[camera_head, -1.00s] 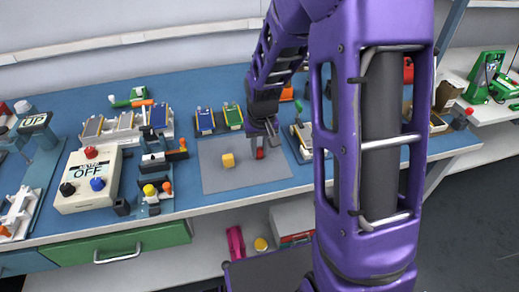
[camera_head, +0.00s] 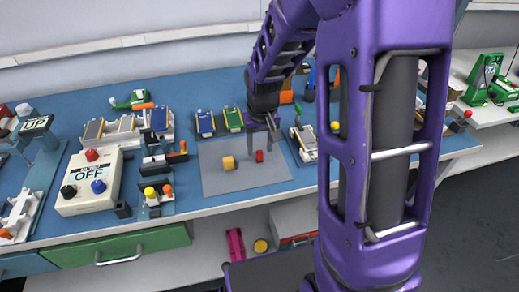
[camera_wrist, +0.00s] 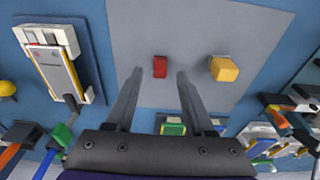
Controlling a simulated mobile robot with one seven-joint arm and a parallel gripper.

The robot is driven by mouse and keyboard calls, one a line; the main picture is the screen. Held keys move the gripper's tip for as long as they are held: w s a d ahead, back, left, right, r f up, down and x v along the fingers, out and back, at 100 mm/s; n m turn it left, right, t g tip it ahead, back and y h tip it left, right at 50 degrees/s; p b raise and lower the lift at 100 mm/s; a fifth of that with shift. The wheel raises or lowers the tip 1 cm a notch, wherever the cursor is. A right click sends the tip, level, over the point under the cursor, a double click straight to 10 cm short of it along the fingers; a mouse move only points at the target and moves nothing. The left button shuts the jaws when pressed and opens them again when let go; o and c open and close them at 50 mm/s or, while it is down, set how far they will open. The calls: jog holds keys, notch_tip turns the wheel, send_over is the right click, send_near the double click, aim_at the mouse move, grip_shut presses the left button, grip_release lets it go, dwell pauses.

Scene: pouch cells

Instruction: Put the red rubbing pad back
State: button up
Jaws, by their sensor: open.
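The red rubbing pad (camera_head: 259,156) lies on the grey mat (camera_head: 215,180), right of a yellow block (camera_head: 228,163). My gripper (camera_head: 264,141) is open and empty just above and behind the red pad in the head view. In the wrist view the red pad (camera_wrist: 160,67) shows between the tips of my open gripper (camera_wrist: 160,76), and the fingers look apart from it. The yellow block (camera_wrist: 224,69) lies to the right of the fingers there. Nothing hides the pad in either view.
Blue and green devices (camera_head: 219,121) stand behind the mat. A white device (camera_head: 304,141) stands close at its right edge. A control box marked OFF (camera_head: 92,180) and a black-topped fixture (camera_head: 155,165) stand to the left. The mat's front part is clear.

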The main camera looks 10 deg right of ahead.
notch_tip(320, 180, up, 9)
jog(key=s+p, duration=0.1)
jog(key=shift+s, duration=0.2)
jog(key=shift+r, duration=0.1)
